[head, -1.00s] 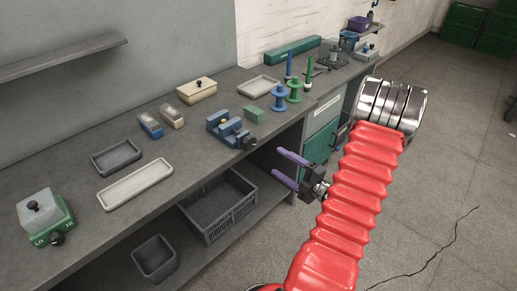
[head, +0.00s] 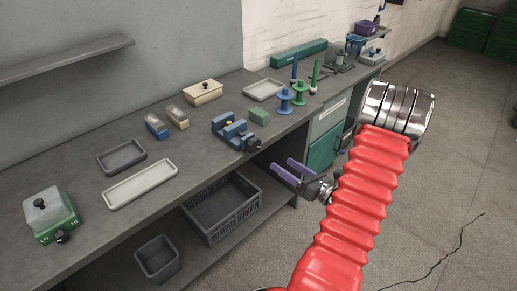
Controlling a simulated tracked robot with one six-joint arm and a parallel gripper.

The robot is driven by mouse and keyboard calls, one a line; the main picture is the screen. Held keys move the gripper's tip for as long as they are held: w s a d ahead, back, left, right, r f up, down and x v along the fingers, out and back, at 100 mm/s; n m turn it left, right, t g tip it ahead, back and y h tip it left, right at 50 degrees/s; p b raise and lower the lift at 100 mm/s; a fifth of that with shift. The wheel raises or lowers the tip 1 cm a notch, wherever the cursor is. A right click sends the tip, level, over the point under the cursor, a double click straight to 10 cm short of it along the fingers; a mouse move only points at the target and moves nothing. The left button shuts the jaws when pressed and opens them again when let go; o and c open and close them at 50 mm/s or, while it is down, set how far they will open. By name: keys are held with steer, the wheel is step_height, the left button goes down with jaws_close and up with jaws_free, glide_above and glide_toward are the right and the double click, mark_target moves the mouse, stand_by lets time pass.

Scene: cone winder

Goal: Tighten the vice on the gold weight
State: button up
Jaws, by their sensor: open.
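The blue vice (head: 231,129) stands on the bench near its front edge, with a black knob (head: 254,145) at its front end. A small gold thing, likely the gold weight (head: 229,125), shows between the vice jaws; it is too small to tell whether the jaws touch it. My gripper (head: 281,167) has two purple fingers, open and empty. In the picture it is below and right of the vice knob, off the front of the bench and apart from the vice.
A green block (head: 259,115) sits right of the vice, with blue (head: 284,100) and green (head: 299,93) spools beyond. A cream tray (head: 141,184), a dark tray (head: 121,156) and a scale-like green box (head: 50,214) lie left. A dark crate (head: 221,207) is on the lower shelf.

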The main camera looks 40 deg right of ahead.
mark_target(256, 146)
steer(key=n, duration=0.6)
steer(key=shift+n, duration=0.4)
steer(key=w, duration=1.3)
steer(key=shift+w+a, duration=0.15)
steer(key=shift+w, duration=0.25)
steer(key=shift+c, duration=0.5)
steer(key=c, duration=1)
